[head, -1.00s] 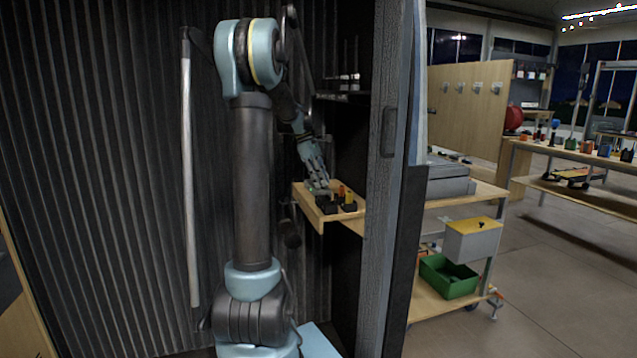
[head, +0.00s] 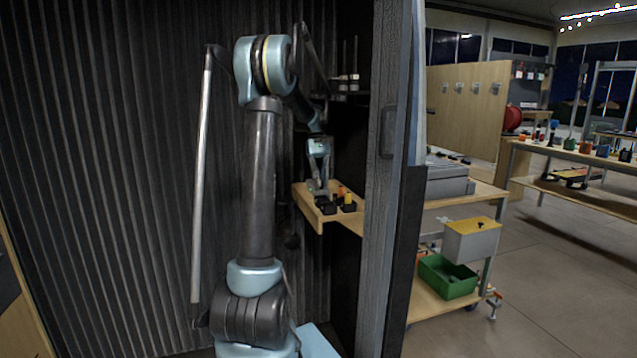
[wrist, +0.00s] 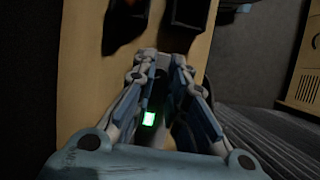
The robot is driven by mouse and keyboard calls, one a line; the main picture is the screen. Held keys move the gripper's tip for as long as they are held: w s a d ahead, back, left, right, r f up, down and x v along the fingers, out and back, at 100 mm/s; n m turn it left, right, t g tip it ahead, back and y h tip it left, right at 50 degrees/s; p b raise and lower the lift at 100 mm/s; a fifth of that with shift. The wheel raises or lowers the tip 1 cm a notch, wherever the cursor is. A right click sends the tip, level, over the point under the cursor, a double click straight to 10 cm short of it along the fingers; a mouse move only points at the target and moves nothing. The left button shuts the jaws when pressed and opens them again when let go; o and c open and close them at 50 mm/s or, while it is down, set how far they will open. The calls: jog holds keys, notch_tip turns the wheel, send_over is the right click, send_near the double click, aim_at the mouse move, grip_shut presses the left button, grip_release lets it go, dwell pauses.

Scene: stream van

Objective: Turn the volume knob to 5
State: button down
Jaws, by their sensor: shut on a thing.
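My gripper (head: 319,186) is over the left end of a small wooden shelf (head: 309,208), pointing down. In the wrist view, my gripper (wrist: 160,68) has its two fingers closed in on a dark part (wrist: 161,82) between them. This seems to be the volume knob, but its shape and any numbers are hidden by the fingers and shadow. A small green lit display (wrist: 149,118) shows between the fingers, close to the dark part; I cannot read a number on it.
Black blocks stand on the shelf beside my gripper, one with a yellow top (head: 348,198). Two dark blocks (wrist: 188,12) show ahead in the wrist view. A dark door post (head: 388,150) stands right of the shelf. A ribbed dark wall (head: 120,150) is at the left.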

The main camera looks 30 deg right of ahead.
jog(key=shift+m, duration=0.5)
dwell(0.8)
jog(key=c, duration=1.6)
grip_release()
